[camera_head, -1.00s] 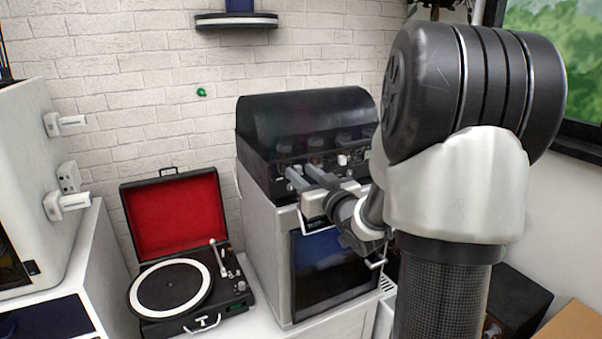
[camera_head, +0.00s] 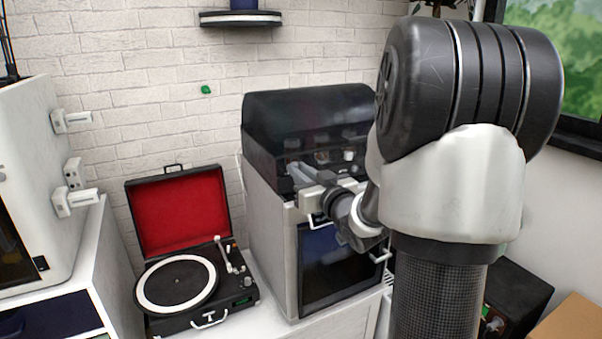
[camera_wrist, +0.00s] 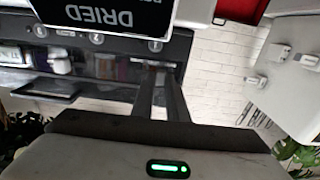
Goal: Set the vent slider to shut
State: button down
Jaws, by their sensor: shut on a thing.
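The machine with a black domed top (camera_head: 305,112) and grey body stands at the centre of the head view, with a row of small controls on its black front panel. My gripper (camera_head: 293,169) reaches to the left part of this panel. In the wrist view, the two dark fingers of my gripper (camera_wrist: 159,72) are close together, tips at a small light slider-like piece (camera_wrist: 154,64) on the panel. I take this to be the vent slider; the fingers hide part of it, so its setting cannot be read. The head view hides it.
An open record player (camera_head: 178,283) with a red-lined lid is left of the machine. A white cabinet (camera_head: 40,190) with handles stands further left. A dark sign reading "DRIED" (camera_wrist: 100,12) shows upside down in the wrist view. My arm covers the right side.

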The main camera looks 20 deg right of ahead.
jog(key=shift+a, duration=0.4)
jog(key=c, duration=1.7)
grip_release()
jog(key=shift+d, duration=0.1)
